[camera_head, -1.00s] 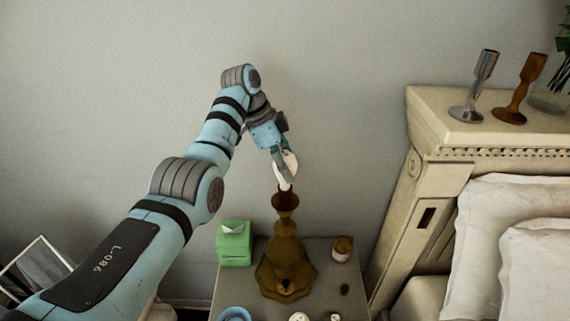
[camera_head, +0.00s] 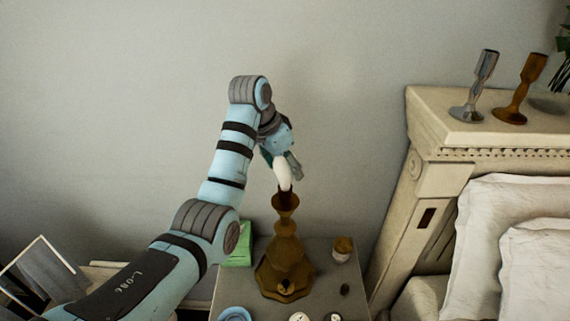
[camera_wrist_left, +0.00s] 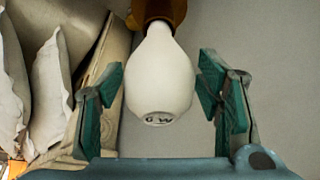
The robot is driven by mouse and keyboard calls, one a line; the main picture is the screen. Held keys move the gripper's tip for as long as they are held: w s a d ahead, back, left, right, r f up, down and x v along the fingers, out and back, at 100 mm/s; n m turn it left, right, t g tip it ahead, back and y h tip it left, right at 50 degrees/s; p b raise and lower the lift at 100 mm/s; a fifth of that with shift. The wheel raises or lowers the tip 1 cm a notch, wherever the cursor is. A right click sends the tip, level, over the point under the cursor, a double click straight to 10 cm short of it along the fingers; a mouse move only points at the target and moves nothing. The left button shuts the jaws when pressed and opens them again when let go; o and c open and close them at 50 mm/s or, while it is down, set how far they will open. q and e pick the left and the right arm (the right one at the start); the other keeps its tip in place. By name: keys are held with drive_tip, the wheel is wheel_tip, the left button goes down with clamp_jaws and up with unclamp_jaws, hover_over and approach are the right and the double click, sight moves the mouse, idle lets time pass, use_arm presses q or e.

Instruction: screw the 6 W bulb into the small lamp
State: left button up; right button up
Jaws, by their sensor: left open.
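The white bulb (camera_head: 283,175) sits upright in the top of the brown lamp (camera_head: 285,255) on the nightstand. In the left wrist view the bulb (camera_wrist_left: 160,75) shows "6 W" on its rounded end, and its neck goes into the lamp's brown socket (camera_wrist_left: 160,10). My left gripper (camera_head: 282,168) is at the bulb from above. In the left wrist view its green fingers (camera_wrist_left: 165,100) are open, one on each side of the bulb, with gaps between. The bulb's thread is hidden in the socket. My right gripper is not in view.
The nightstand (camera_head: 322,262) also holds a green tissue box (camera_head: 240,246), a small brown-topped jar (camera_head: 342,248), a blue dish (camera_head: 234,314) and small round items (camera_head: 299,317). A headboard (camera_head: 425,165) with two candlesticks (camera_head: 520,90) stands at the right, beside pillows (camera_head: 500,215).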

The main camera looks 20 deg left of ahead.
use_arm(q)
drive_tip(key=n+y, duration=0.1)
drive_tip(key=n, duration=0.1)
drive_tip(key=n+y, duration=0.1)
drive_tip(key=n, duration=0.2)
drive_tip(key=shift+d+n+t, duration=0.15)
drive_tip(key=shift+n+t, duration=0.15)
drive_tip(key=n+y, duration=0.1)
drive_tip(key=n, duration=0.2)
drive_tip(key=n+y, duration=0.1)
drive_tip(key=n, duration=0.2)
drive_tip(key=shift+n+y, duration=0.3)
drive_tip(key=n+g+y, duration=0.1)
drive_tip(key=n, duration=0.3)
drive_tip(key=shift+g, duration=0.4)
drive_tip(key=c, duration=1)
drive_tip(key=m+t+h, duration=0.1)
drive_tip(key=m, duration=0.5)
drive_tip(key=m+h, duration=0.1)
drive_tip(key=m, duration=0.1)
drive_tip(key=shift+a+t, duration=0.2)
drive_tip(key=shift+t, duration=0.2)
drive_tip(key=shift+d+m+h, duration=0.1)
drive_tip(key=shift+m+h, duration=0.6)
drive_tip(key=shift+m, duration=0.4)
drive_tip(key=shift+m+h, duration=0.6)
drive_tip(key=shift+m, duration=1.1)
